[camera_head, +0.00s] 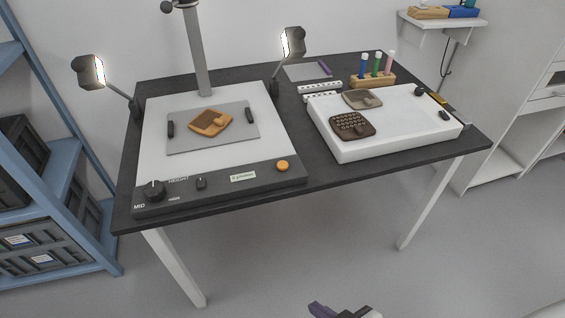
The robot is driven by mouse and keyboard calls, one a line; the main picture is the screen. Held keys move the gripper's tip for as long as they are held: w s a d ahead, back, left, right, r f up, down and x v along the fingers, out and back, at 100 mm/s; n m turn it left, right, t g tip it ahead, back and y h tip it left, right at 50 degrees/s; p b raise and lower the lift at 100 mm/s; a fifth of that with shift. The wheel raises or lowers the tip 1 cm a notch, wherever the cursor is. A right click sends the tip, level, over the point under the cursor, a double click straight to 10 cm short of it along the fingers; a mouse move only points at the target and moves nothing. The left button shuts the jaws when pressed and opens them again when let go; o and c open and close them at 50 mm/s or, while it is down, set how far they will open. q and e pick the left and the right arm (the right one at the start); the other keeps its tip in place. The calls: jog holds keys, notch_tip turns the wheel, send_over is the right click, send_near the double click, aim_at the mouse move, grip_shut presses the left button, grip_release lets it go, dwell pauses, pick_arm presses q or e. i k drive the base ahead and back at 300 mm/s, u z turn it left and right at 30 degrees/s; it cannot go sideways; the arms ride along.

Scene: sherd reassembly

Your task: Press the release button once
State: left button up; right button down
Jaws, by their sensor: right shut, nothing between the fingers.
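A round orange button (283,166) sits at the right end of the dark front panel of the copy stand (215,182). I take it to be the release button; no label on it is legible. Nothing touches or covers it. My left gripper is out of view.
An orange-brown sherd (210,123) lies on the stand's grey plate (180,146), between two lamps. A dark knob (153,190) and a small switch (201,183) share the panel. A white tray (400,141) with two sherds stands right. The floor before the table is clear.

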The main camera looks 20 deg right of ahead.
aim_at(282, 165)
jog(key=k, duration=0.5)
jog(key=u, duration=1.65)
jog(key=i, duration=1.05)
jog(key=z, duration=1.8)
